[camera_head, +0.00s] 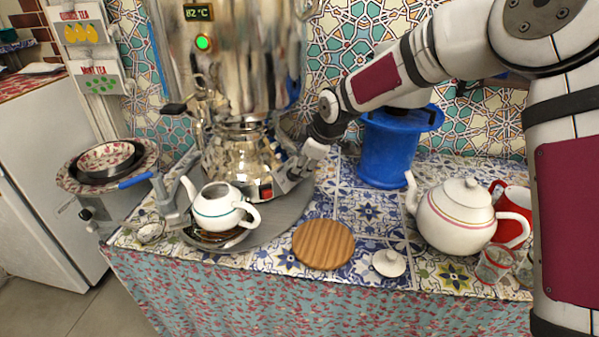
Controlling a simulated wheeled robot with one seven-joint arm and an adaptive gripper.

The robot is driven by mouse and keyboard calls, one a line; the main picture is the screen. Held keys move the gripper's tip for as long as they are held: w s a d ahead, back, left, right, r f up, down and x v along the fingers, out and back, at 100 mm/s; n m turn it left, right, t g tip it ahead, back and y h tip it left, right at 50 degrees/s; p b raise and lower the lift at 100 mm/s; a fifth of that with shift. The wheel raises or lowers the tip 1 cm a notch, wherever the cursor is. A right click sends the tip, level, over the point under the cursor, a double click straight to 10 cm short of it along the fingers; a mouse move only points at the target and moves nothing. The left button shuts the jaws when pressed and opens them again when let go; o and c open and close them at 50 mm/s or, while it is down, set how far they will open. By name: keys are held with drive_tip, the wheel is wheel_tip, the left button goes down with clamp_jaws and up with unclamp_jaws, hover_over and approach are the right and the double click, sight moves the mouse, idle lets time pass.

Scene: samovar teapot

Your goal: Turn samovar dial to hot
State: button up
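A large shiny metal samovar (245,75) stands on a round grey tray (290,213) at the back left of the table. Its display (198,12) reads 82 °C and a green light (203,43) glows below it. A small dark control with a red-orange patch (266,190), which looks like the dial, sits low on the base's right front. Its setting is too small to read. My gripper (295,174) reaches in from the right, close beside the base and just right of this control. I cannot tell whether it touches, or whether its fingers are open.
A small lidless white teapot (216,206) sits in front of the samovar. A wooden board (323,244), a white lid (388,263), a larger white teapot (456,212), a red mug (511,205) and a glass (494,264) stand to the right. A blue bucket (388,150) stands behind.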

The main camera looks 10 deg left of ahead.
sight(296, 175)
drive_tip(key=x, duration=0.5)
drive_tip(key=shift+w+a+f+b, duration=0.1)
drive_tip(key=shift+w+f+b, duration=0.05)
drive_tip(key=shift+f+b, duration=0.15)
drive_tip(key=shift+c, duration=0.4)
clamp_jaws()
